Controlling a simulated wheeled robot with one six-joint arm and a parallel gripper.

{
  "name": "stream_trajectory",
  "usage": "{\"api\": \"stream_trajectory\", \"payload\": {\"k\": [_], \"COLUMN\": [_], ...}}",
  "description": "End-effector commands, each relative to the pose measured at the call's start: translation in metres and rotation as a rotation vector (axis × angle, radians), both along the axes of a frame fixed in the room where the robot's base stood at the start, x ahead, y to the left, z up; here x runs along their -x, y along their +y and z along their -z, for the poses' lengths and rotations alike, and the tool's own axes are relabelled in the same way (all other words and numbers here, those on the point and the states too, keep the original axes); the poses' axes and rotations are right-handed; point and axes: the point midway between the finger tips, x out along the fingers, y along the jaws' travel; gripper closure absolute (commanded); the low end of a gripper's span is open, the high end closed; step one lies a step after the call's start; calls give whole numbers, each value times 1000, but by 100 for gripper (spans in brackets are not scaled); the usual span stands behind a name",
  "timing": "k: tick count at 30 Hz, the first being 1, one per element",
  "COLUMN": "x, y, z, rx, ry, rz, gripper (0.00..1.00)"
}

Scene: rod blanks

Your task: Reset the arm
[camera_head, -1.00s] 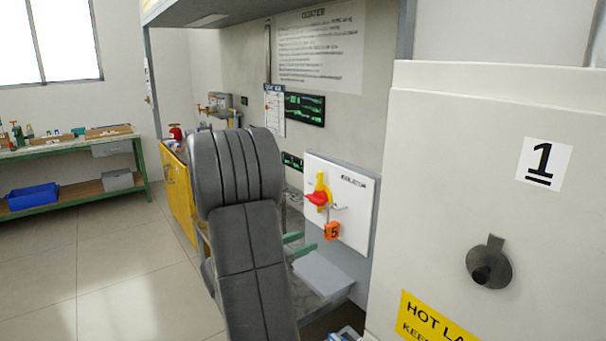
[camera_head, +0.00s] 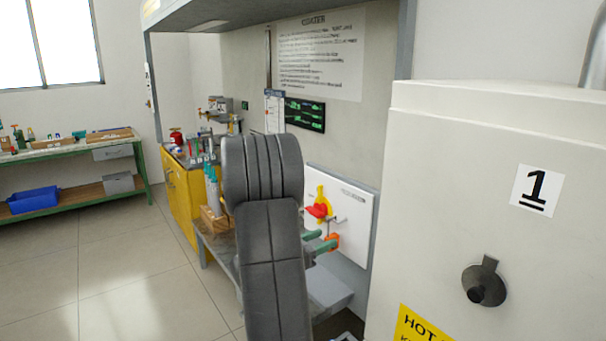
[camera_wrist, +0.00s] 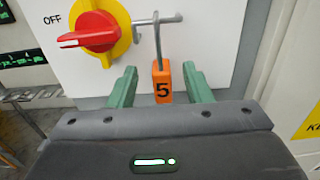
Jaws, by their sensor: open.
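My gripper (camera_wrist: 162,90) shows in the wrist view with its two green fingers apart. An orange tag or padlock body marked 5 (camera_wrist: 162,85) hangs from a metal hook on the white panel (camera_wrist: 215,50), between the fingers in the picture. I see a gap on each side of it, and cannot tell the depth between them.
A red rotary switch on a yellow plate (camera_wrist: 97,31) points to OFF, left of the hook. A large pale cabinet marked 1 (camera_head: 440,180) stands close on the right. A yellow cabinet (camera_head: 180,195) and a green bench (camera_head: 70,150) stand at the left. Floor at left is clear.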

Motion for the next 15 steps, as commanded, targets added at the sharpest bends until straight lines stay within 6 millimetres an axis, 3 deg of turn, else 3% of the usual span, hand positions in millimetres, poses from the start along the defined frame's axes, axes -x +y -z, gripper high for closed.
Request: {"api": "stream_trajectory", "payload": {"k": [15], "x": [47], "y": [65], "z": [0], "rx": [0], "ry": [0], "rz": [-2], "gripper": [55]}}
